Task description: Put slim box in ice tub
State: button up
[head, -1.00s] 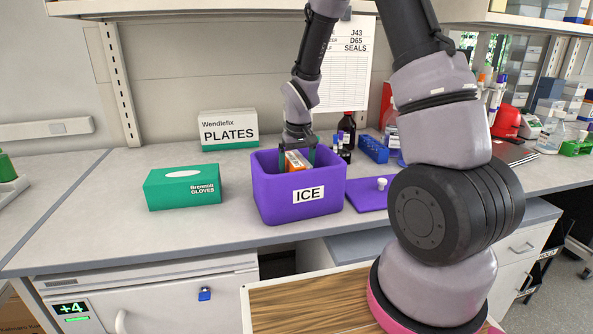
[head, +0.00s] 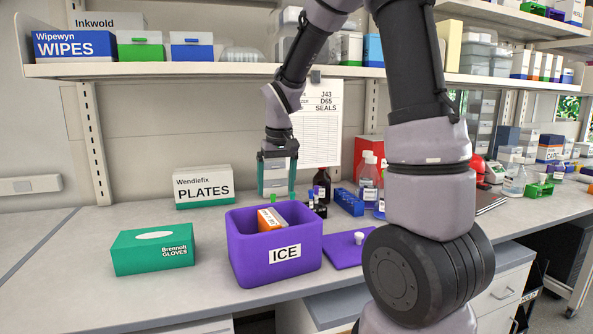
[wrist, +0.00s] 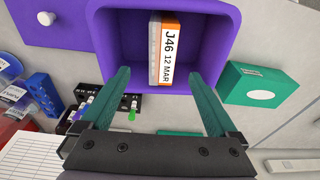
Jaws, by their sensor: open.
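The slim box (head: 270,219), orange and white, stands upright inside the purple ice tub (head: 243,262), its top near the rim. In the wrist view the slim box (wrist: 167,50) shows its label "J46 12 MAR" and leans near the inner side of the ice tub (wrist: 108,50). My gripper (head: 278,196) is open and empty, above and behind the tub. In the wrist view my gripper's (wrist: 157,80) green fingers are spread wide, with the box beyond and between them, not touching it.
A green glove box (head: 150,255) sits left of the tub, and a plates box (head: 203,187) stands behind. A purple lid (head: 345,258) with a white knob lies to the right. Bottles and a blue rack (head: 348,202) stand behind it. A shelf (head: 200,71) hangs above.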

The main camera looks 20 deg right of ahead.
jog(key=s+d+r+m+t, duration=0.2)
jog(key=s+r, duration=0.6)
jog(key=s, duration=0.2)
jog(key=s+d+r+m+t+y, duration=0.1)
jog(key=s+d+r+m+t, duration=0.2)
jog(key=s+r, duration=0.4)
jog(key=s, duration=0.3)
jog(key=shift+r+y, duration=0.3)
jog(key=shift+r, duration=0.1)
